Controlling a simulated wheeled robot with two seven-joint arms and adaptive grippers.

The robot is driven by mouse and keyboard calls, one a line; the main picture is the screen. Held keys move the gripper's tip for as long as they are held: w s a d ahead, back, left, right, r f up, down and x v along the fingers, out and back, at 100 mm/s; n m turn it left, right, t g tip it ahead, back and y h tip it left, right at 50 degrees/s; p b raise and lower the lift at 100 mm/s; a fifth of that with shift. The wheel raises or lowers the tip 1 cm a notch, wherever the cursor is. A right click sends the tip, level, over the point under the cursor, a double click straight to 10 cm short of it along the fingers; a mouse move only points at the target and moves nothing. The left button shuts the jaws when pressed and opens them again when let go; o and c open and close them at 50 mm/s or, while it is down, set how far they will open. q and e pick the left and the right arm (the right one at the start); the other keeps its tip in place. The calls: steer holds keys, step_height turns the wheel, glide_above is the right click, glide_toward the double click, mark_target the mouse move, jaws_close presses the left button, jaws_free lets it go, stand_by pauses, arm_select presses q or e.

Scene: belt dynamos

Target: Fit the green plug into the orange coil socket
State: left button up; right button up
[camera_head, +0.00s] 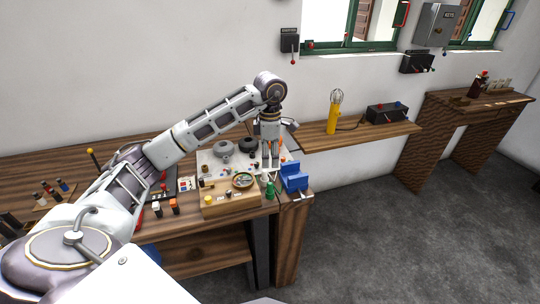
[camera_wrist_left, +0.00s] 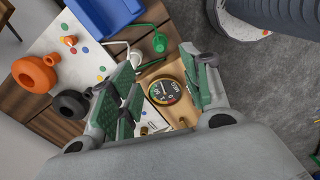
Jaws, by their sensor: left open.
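A green plug (camera_head: 270,190) stands at the right end of the workbench, beside the blue vise; in the left wrist view the plug (camera_wrist_left: 159,42) shows with a thin green cable. My left gripper (camera_head: 270,163) points down above the right part of the bench. Its jaws are apart, with nothing between the fingertips; they also show in the left wrist view (camera_wrist_left: 160,62). In the head view the gripper largely hides this area. My right gripper is out of view.
The blue vise (camera_head: 294,178) sits at the bench's right corner. A wooden box with a round gauge (camera_head: 243,181) stands in front of the white board. Grey coils (camera_head: 223,148) lie on the board. A shelf (camera_head: 350,134) with a yellow lamp (camera_head: 333,116) is at right.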

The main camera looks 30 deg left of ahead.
mark_target(270, 183)
arm_select(q)
steer(key=shift+f, duration=0.2)
step_height(270, 183, down, 12)
steer(key=shift+f+p, duration=0.1)
steer(key=shift+p, duration=0.55)
steer(key=shift+f, duration=0.65)
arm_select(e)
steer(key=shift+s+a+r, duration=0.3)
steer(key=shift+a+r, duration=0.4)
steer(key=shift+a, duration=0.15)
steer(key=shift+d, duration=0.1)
arm_select(q)
steer(key=shift+c, duration=0.3)
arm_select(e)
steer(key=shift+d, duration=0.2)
